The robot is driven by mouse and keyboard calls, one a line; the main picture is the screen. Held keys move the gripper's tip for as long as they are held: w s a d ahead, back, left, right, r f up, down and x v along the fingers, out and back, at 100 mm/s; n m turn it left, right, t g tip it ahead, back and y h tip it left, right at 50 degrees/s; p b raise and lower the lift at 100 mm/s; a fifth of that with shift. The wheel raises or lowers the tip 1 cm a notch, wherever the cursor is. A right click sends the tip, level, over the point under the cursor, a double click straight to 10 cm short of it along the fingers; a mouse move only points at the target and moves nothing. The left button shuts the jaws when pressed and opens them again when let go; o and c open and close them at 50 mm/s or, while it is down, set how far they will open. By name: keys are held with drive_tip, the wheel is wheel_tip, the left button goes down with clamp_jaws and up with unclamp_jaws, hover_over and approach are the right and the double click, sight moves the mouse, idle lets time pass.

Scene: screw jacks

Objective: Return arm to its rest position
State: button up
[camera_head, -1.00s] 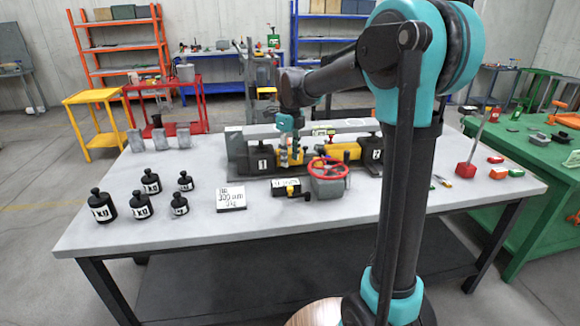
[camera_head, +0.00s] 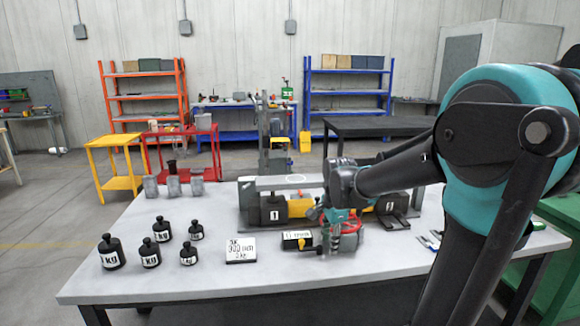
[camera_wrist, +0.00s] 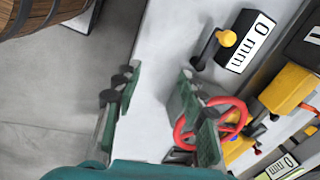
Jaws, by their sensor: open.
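My gripper (camera_head: 335,240) is open and empty in the head view, pointing down over the grey table (camera_head: 200,280), in front of the red handwheel (camera_head: 350,240). In the wrist view my gripper (camera_wrist: 158,112) has its green-and-black fingers spread wide, with nothing between them. The red handwheel (camera_wrist: 238,112) shows there beside the right finger and is partly hidden by it; I cannot tell whether they touch. My teal and black arm bends in from the right in the head view.
A jack rig with blocks marked 1 (camera_head: 273,215) and 2 (camera_head: 392,205) stands behind the gripper. A black gauge box (camera_wrist: 247,38) reads 0 mm.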

drive_tip(key=s+d+f+n+t, duration=0.1)
drive_tip(key=s+d+f+n, duration=0.2)
drive_tip(key=s+f+n, duration=0.2)
drive_tip(key=s+d+f+n+t, duration=0.1)
drive_tip(key=s+d+f+n, duration=0.3)
drive_tip(key=s+n, duration=0.5)
drive_tip(key=shift+s+f, duration=0.65)
drive_tip(key=shift+s, duration=0.05)
